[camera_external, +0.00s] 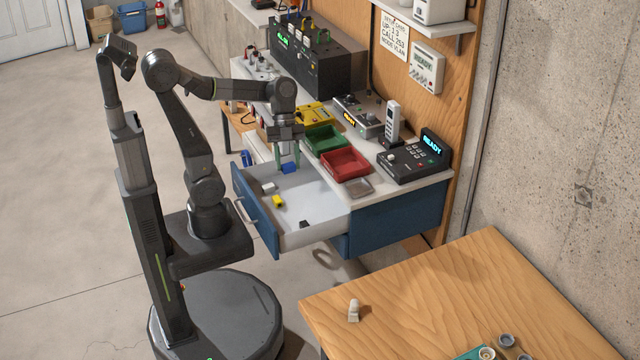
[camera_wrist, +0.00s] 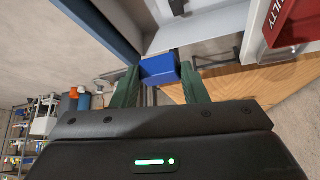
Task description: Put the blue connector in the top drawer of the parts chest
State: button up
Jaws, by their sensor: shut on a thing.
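The blue connector (camera_external: 289,168) is between the green fingers of my gripper (camera_external: 288,158). In the wrist view the connector (camera_wrist: 158,69) shows as a blue block between the two fingertips (camera_wrist: 160,80), which are shut on it. The top drawer (camera_external: 313,212) of the blue parts chest (camera_external: 398,214) is pulled open, with a white inside and a blue front. In the external view my gripper and the connector are over the back part of the open drawer. I cannot tell the exact gap to its floor.
A white piece (camera_external: 267,187), a yellow piece (camera_external: 278,202) and a dark piece (camera_external: 304,224) lie in the drawer. A wooden table (camera_external: 440,290) is at front right.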

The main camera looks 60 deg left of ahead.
jog(key=s, duration=0.2)
jog(key=b, duration=0.1)
send_over(286, 220)
jog(key=a, duration=0.2)
jog(key=f, duration=1.3)
jog(key=shift+w+f, duration=0.25)
jog(key=shift+w, duration=0.15)
jog(key=shift+m, duration=0.3)
jog(key=shift+f+b, duration=0.4)
jog(key=shift+f, duration=1.9)
jog(key=shift+f, duration=0.2)
jog(key=o, duration=1)
jog(key=shift+r, duration=0.1)
jog(key=shift+c, duration=0.2)
jog(key=shift+r, duration=0.15)
